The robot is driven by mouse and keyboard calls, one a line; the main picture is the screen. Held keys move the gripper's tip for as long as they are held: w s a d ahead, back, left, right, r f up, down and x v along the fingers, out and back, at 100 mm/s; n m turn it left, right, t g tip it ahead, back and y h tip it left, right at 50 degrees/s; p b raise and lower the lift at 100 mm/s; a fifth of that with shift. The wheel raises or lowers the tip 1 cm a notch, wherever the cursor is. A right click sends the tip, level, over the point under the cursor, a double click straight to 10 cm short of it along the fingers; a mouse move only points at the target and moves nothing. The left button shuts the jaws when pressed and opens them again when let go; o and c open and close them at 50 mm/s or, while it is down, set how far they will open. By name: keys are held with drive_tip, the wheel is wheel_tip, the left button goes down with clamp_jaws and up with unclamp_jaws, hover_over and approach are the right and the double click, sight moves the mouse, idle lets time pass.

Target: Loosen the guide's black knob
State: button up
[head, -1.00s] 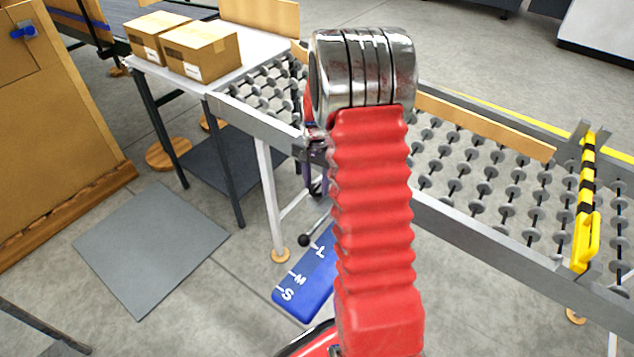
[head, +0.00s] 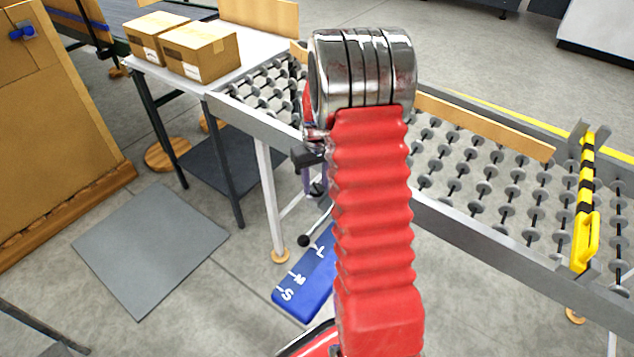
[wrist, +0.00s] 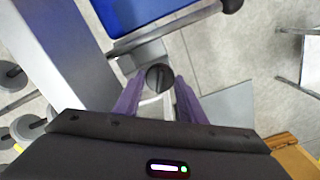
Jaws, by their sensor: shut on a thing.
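The black knob (wrist: 159,77) is round with a line across its face. It sits between the two purple fingers of my gripper (wrist: 158,88), which is shut on it. In the head view my gripper (head: 309,181) is beside the conveyor's near rail, mostly hidden behind my red arm. The knob is hard to make out there. The guide is not clearly seen from here.
A blue plate marked S, M, L (head: 308,276) lies below, with a black-ended lever (head: 304,240) beside it. The roller conveyor (head: 470,232) runs to the right. Two cartons (head: 203,52) stand on the table at upper left.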

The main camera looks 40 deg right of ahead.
sight(315, 185)
drive_tip(key=n, duration=0.5)
drive_tip(key=shift+w+r+n, duration=0.1)
drive_tip(key=shift+w+n, duration=0.1)
drive_tip(key=shift+n, duration=0.1)
idle(0.4)
drive_tip(key=o, duration=1)
drive_tip(key=shift+s, duration=0.1)
drive_tip(key=shift+o, duration=0.2)
wheel_tip(315, 185, up, 14)
drive_tip(key=shift+f, duration=0.2)
